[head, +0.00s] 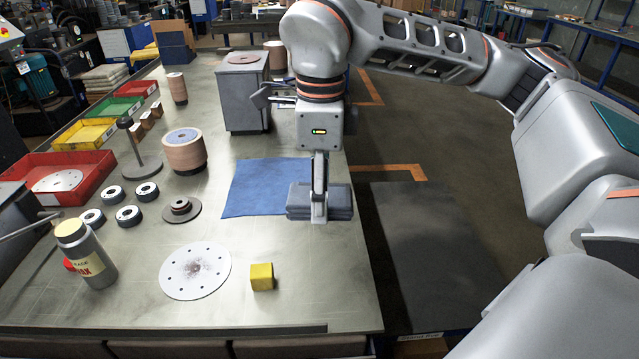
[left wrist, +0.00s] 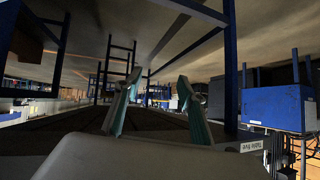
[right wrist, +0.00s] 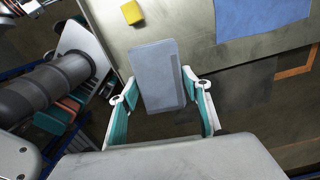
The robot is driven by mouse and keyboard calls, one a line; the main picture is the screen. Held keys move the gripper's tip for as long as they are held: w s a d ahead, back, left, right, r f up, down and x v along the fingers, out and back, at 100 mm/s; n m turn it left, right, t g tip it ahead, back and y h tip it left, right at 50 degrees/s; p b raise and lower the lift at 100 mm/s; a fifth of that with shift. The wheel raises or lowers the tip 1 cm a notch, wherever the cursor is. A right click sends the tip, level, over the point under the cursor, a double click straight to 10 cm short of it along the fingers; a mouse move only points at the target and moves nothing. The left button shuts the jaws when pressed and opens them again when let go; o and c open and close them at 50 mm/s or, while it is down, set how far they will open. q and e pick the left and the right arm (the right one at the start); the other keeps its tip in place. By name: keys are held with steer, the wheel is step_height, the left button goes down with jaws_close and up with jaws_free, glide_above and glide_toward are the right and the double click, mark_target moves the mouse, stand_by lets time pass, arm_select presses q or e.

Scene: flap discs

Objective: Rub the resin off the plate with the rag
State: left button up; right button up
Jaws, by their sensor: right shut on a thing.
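The plate (head: 186,284) is a round white disc with small holes and a brownish resin stain at its middle. It lies flat near the front of the table. The rag (head: 340,205) is a folded grey-blue pad. My right gripper (head: 319,190) is shut on it, right of and farther back than the plate, and holds it over the table's right edge. In the right wrist view the rag (right wrist: 155,72) sticks out from between the two fingers. My left gripper (left wrist: 155,92) is open and empty in its wrist view, away from the table; the head view does not show it.
A yellow block (head: 262,277) stands right of the plate. A blue cloth (head: 255,185) lies flat behind it. A dark flanged hub (head: 181,208), several rings (head: 129,215) and a bottle (head: 85,255) stand behind and left of the plate. Red, yellow and green bins line the left edge.

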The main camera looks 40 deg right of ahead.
step_height(320, 180, down, 4)
steer(key=shift+r+b, duration=0.25)
steer(key=shift+b, duration=0.35)
steer(key=b, duration=0.2)
glide_toward(321, 268)
steer(key=shift+f+b, duration=0.6)
steer(key=shift+f, duration=0.3)
steer(key=shift+f+b, duration=0.55)
steer(key=shift+f, duration=1.2)
arm_select(q)
steer(key=f, duration=0.1)
steer(key=a+f, duration=0.1)
steer(key=w+f, duration=0.1)
steer(key=shift+a+f, duration=0.15)
steer(key=shift+a, duration=0.05)
steer(key=shift+s+f, duration=0.25)
steer(key=shift+f, duration=0.15)
arm_select(e)
steer(key=shift+f, duration=0.1)
arm_select(q)
steer(key=shift+f, duration=0.1)
arm_select(e)
steer(key=shift+f, duration=0.4)
